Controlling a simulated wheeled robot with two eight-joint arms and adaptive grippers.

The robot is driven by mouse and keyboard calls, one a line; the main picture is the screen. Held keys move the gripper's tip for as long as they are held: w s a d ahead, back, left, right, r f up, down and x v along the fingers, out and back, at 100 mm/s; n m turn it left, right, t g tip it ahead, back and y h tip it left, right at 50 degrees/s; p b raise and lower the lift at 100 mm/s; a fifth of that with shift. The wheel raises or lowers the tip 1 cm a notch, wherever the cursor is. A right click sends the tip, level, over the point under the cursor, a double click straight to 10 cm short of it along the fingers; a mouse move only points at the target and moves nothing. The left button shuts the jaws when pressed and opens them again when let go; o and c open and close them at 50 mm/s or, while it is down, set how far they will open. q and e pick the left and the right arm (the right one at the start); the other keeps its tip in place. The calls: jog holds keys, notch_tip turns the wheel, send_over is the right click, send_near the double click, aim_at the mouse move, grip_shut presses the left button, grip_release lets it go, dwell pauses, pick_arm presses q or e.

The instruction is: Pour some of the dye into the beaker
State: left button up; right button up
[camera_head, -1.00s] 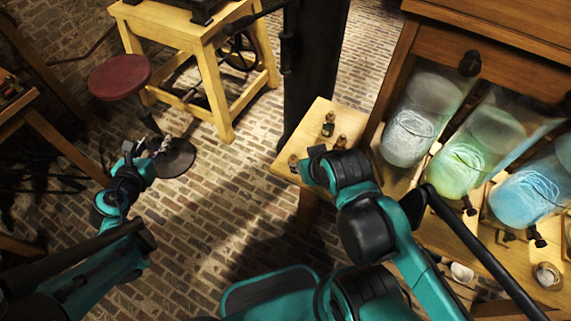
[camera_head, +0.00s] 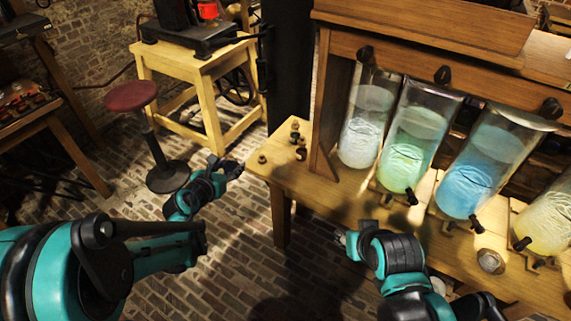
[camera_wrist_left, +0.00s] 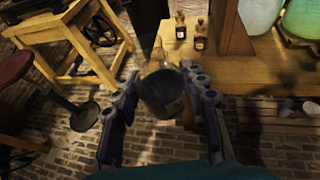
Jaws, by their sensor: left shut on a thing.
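My left gripper (camera_head: 233,169) is just left of the wooden bench's near left corner. In the left wrist view it is shut on a grey, round vessel (camera_wrist_left: 162,94) that looks like glass; I cannot tell whether this is the beaker, or what it contains. Small brown bottles (camera_head: 301,152) stand on the bench corner, ahead of the left gripper, and also show in the left wrist view (camera_wrist_left: 200,36). I cannot tell which thing holds the dye. My right gripper (camera_head: 343,237) is low in front of the bench; its fingers are too small to read.
Large glass jars with pale, green (camera_head: 412,148), blue (camera_head: 480,170) and yellow (camera_head: 548,222) contents stand in a wooden rack on the bench (camera_head: 345,205). A small round glass item (camera_head: 490,261) sits near its front. A red stool (camera_head: 132,97) and yellow table (camera_head: 190,58) are at left.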

pick_arm(q)
jog(key=w+d+f+m+h+b, duration=0.1)
jog(key=w+d+f+b, duration=0.1)
jog(key=w+d+f, duration=0.55)
jog(key=h+b, duration=0.1)
jog(key=b, duration=0.1)
send_over(281, 166)
jog(key=s+d, duration=0.3)
jog(key=d, duration=0.1)
notch_tip(281, 166, down, 5)
jog(key=shift+d+r+m+g, duration=0.1)
jog(key=shift+d+m+g, duration=0.1)
jog(key=shift+m+g, duration=0.2)
jog(key=shift+s, duration=0.1)
